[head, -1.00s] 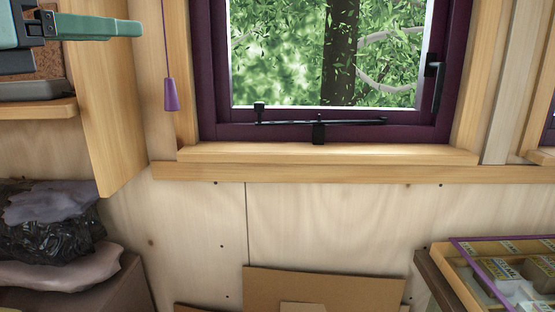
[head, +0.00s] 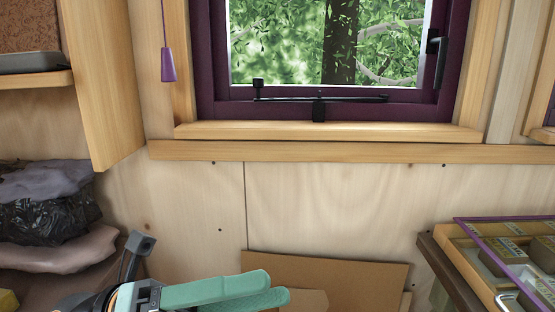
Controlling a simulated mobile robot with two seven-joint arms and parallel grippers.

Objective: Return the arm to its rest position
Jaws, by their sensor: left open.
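My left gripper (head: 276,287) comes in at the bottom of the head view, left of centre. Its two green fingers point to the right, one behind the other, and the jaws are open with nothing seen between them. Its dark wrist (head: 130,270) shows at the lower left, and the rest of the arm is out of the frame. The fingers overlap the view of the cardboard pieces (head: 350,275) against the wall. My right gripper is not in view.
A purple-framed window (head: 207,70) with a black stay bar (head: 320,98) is above a wooden sill (head: 320,131). A purple cord pull (head: 168,65) hangs left of it. Folded bags (head: 50,215) lie left; a glass-lidded case (head: 470,262) stands right.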

